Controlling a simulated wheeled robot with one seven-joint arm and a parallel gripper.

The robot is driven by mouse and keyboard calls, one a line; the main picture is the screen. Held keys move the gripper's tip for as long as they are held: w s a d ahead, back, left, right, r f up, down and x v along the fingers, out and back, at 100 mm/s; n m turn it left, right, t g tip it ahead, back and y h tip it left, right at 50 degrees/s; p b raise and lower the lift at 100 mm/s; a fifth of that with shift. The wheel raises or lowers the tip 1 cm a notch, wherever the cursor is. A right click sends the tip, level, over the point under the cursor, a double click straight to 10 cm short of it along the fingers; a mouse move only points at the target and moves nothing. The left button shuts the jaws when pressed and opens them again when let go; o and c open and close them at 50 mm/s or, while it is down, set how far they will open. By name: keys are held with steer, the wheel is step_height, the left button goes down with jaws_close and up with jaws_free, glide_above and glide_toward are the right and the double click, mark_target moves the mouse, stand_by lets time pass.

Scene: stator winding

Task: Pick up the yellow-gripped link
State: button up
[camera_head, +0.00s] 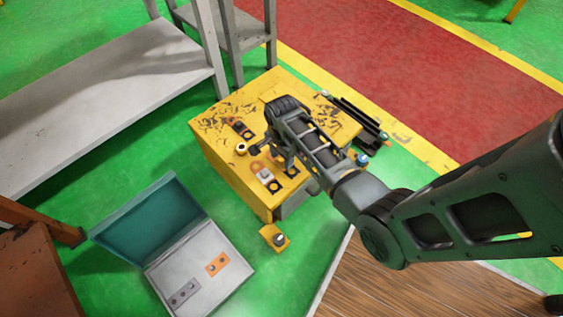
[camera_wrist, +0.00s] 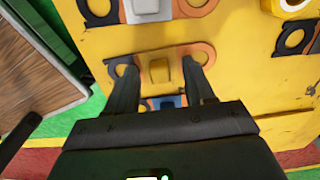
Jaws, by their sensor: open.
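The yellow-gripped link (camera_wrist: 163,72) lies on the yellow work surface in the wrist view. It has a yellow block in the middle, a dark ring end on the left and an orange ring end on the right. My gripper (camera_wrist: 162,80) is open, one finger on each side of the yellow block. I cannot tell how far the fingertips are above the surface. In the head view my gripper (camera_head: 286,158) is over the yellow workbench (camera_head: 228,178), and the arm hides much of the link there.
A white-gripped link (camera_head: 265,177) lies close by, and a blue-gripped piece (camera_wrist: 167,102) shows between my fingers. A dark link (camera_head: 243,129) and yellow ring part (camera_head: 241,148) are farther left.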

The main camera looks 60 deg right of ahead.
jaws_close()
stand_by(0.4)
steer(key=shift+r, duration=0.15)
